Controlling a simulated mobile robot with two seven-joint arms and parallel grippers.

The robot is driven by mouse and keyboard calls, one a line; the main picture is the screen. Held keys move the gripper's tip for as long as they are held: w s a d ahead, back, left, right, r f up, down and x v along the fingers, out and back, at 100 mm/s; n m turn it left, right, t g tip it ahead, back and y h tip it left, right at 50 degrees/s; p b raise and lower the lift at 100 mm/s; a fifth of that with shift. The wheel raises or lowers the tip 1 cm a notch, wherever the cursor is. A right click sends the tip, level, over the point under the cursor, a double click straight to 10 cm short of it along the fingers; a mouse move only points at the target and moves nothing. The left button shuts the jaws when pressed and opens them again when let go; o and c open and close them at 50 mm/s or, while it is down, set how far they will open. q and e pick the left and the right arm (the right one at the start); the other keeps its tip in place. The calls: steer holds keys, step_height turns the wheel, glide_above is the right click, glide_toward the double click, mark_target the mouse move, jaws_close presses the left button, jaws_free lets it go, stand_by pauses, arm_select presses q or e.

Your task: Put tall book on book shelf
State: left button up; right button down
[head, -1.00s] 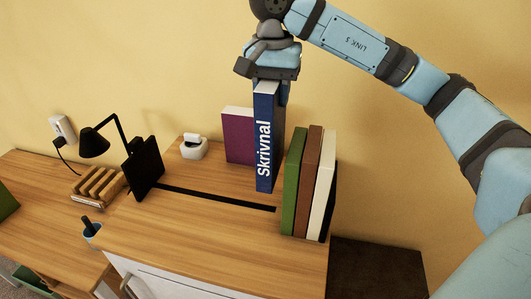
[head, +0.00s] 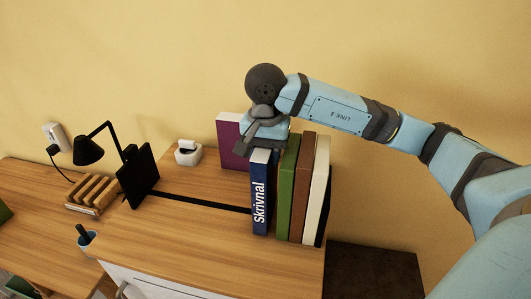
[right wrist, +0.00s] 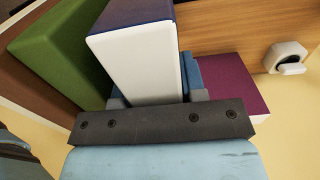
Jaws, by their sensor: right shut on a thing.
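The tall book is blue with white "Skrivnal" lettering on its spine (head: 260,200). It stands upright on the wooden top, directly left of a green book (head: 287,185). My right gripper (head: 263,147) is shut on the top of the blue book from above. In the right wrist view the gripper (right wrist: 158,103) holds the blue book (right wrist: 135,55), with its white page edge showing. The green book (right wrist: 60,55) is close beside it there. My left gripper is not in view.
A brown book (head: 302,187) and a white book (head: 316,190) stand right of the green one. A purple book (head: 230,140) stands behind. A black tablet (head: 138,175), a lamp (head: 88,151) and a white charger (head: 188,153) are to the left. The front wooden top (head: 190,235) is clear.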

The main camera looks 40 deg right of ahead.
steer(key=shift+f, duration=0.2)
steer(key=c, duration=1)
jaws_free()
steer(key=shift+o, duration=0.2)
steer(key=shift+r, duration=0.65)
step_height(320, 180, up, 11)
steer(key=shift+b, duration=0.55)
